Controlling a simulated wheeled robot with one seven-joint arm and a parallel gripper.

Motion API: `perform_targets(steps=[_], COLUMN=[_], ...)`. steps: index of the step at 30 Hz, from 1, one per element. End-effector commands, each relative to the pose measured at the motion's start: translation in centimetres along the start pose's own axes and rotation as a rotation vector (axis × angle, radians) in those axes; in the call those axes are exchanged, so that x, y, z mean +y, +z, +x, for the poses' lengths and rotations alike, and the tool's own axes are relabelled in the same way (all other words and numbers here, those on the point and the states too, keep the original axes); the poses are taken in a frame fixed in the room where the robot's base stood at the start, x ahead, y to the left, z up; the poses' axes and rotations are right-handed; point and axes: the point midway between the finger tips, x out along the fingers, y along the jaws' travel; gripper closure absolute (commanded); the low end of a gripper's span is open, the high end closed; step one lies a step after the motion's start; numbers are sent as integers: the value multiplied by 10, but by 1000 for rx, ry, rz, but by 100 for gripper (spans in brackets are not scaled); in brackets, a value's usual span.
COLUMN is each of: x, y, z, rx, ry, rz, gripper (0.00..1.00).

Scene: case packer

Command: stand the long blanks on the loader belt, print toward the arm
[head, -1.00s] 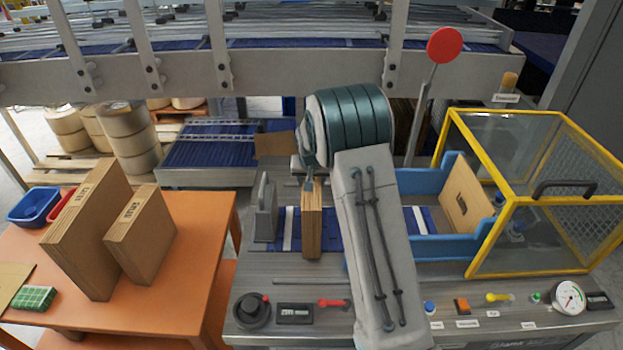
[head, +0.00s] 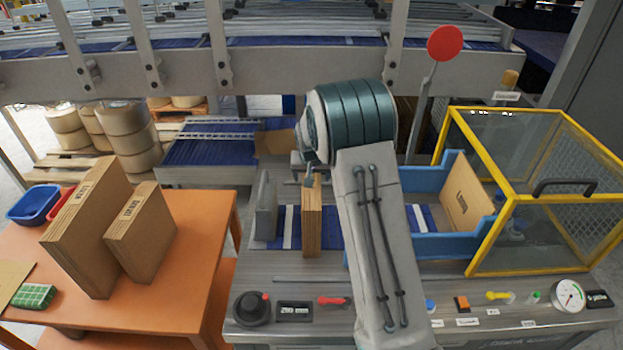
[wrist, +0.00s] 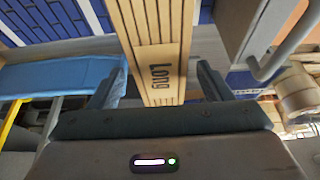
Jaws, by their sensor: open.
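A bundle of brown blanks (head: 312,225) stands upright on the blue loader belt (head: 337,238), its narrow layered side toward the head camera. In the wrist view, the word LONG shows on this bundle (wrist: 160,60). My gripper (head: 309,180) is at its top end. In the wrist view, my gripper (wrist: 158,88) is open, with one finger on each side of the bundle and gaps visible. A taller bundle (head: 85,230) and a shorter bundle (head: 142,232) stand on the orange table (head: 200,215); both carry print on top, too small to read surely.
A grey upright plate (head: 265,205) stands left of the bundle on the belt. Blue guides (head: 430,247) and a yellow-framed cage (head: 540,190) are to the right, with a printed brown panel (head: 467,195). Knobs and a gauge (head: 568,296) line the front. Blue bin (head: 33,205) at left.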

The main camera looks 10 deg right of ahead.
Motion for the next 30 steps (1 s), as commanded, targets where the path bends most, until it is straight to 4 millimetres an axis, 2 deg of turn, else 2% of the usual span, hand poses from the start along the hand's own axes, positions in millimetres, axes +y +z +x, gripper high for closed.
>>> perform_targets(steps=[12,22,26,30], x=[-1,3,13,27], y=[1,6,27,68], z=[-77,-113,-144,-187], rx=[2,-2,-12,-31], ry=[-2,-4,-16,-35], rz=[-1,-2,-11,-34], gripper=[28,28,28,28])
